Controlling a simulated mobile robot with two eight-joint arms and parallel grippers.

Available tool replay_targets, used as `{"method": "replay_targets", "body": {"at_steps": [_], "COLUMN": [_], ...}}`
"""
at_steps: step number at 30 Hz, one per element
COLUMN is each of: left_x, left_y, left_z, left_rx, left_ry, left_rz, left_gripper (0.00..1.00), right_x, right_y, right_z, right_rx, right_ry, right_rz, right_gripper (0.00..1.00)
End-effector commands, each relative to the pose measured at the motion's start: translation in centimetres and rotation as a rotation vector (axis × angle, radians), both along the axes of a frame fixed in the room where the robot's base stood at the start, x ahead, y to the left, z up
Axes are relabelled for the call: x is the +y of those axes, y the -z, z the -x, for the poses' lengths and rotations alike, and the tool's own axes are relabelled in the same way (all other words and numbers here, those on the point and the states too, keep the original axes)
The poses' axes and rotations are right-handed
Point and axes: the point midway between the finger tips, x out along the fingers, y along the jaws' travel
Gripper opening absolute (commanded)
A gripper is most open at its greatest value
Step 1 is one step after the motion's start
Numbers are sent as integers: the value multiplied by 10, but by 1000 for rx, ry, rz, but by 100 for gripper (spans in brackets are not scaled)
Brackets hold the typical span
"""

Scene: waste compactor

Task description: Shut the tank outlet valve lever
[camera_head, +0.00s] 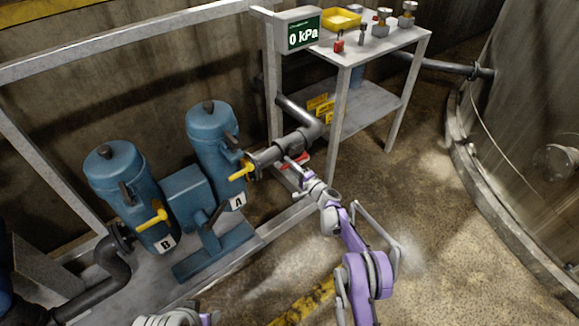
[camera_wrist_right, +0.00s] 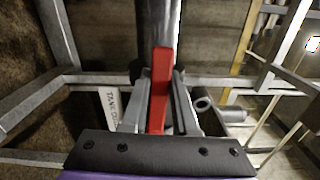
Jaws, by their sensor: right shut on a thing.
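The red tank outlet valve lever (camera_head: 300,159) sits on the dark pipe run (camera_head: 285,148) to the right of filter A. In the right wrist view the red lever (camera_wrist_right: 160,88) stands between the two fingers of my right gripper (camera_wrist_right: 159,105), which is shut on it. In the head view my right gripper (camera_head: 293,168) reaches the lever from the lower right and hides part of it. A white tag (camera_wrist_right: 112,110) with partly hidden "TANK" lettering shows left of the fingers. My left gripper is not visible; only a bit of an arm shows at the bottom edge.
Blue filters A (camera_head: 213,140) and B (camera_head: 120,180), with yellow handles, stand left of the valve. A metal table (camera_head: 372,45) with fittings and a yellow tray (camera_head: 341,20) stands behind. The display (camera_head: 299,30) reads 0 kPa. A large tank (camera_head: 535,110) is at right.

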Motion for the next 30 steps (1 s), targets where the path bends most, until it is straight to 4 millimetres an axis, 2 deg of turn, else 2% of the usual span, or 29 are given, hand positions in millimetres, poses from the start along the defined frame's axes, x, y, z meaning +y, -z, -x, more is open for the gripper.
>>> {"method": "replay_targets", "body": {"at_steps": [3, 9, 19, 20, 24, 30], "left_x": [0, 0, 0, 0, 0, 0], "left_y": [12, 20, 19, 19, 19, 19], "left_z": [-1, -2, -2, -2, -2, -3], "left_rx": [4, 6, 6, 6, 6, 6], "left_ry": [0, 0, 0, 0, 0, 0], "left_rz": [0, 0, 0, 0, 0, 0], "left_gripper": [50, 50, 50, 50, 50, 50], "right_x": [-2, -5, -5, -5, -5, -5], "right_y": [-9, -22, -25, -25, -25, -25], "right_z": [-2, -4, -4, -4, -4, -4], "right_rx": [76, 168, 180, 180, 179, 179], "right_ry": [2, 2, 3, 3, 3, 1], "right_rz": [-106, -234, -250, -250, -249, -248], "right_gripper": [0, 0, 0, 31, 56, 57]}}
